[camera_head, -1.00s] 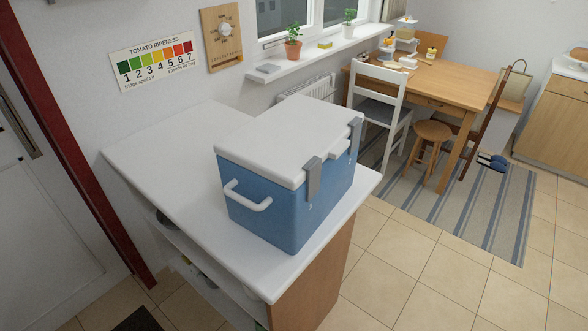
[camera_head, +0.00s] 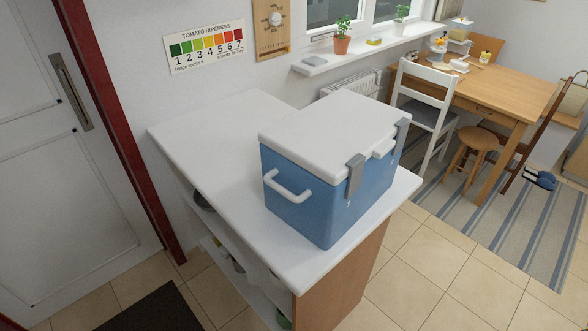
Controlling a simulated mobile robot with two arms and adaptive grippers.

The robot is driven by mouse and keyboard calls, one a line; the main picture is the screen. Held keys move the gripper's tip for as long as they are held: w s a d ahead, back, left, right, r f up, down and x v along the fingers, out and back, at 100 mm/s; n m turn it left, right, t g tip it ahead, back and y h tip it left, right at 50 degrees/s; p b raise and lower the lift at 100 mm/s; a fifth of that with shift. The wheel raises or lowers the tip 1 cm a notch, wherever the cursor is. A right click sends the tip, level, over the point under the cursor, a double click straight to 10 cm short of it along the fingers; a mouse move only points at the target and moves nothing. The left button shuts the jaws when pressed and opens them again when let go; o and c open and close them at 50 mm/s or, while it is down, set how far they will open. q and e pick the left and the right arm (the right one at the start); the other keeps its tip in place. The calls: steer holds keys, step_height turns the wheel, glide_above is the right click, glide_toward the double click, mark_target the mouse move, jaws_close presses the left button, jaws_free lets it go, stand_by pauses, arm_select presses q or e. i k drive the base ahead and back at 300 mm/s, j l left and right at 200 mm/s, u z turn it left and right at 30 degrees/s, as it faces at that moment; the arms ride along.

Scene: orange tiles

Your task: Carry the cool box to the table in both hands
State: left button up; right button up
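The cool box (camera_head: 318,205) is blue with a white lid, grey latches and a white side handle (camera_head: 288,187). It stands upright with its lid shut on the white top of a counter (camera_head: 205,140). The wooden table (camera_head: 505,92) is at the back right by the window, with a cake stand and small items at its far left end. Neither of my grippers is in view.
A white chair (camera_head: 428,100) and a round stool (camera_head: 472,150) stand at the table's near side. Another wooden chair is at its right. A striped rug (camera_head: 500,225) lies there. The tiled floor (camera_head: 415,265) right of the counter is clear. A door is at left.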

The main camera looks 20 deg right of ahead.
mark_target(510, 100)
steer(key=l+u, duration=0.5)
steer(key=l, duration=0.15)
steer(key=k+l+u, duration=0.1)
steer(key=l+u, duration=0.35)
steer(key=l, duration=0.2)
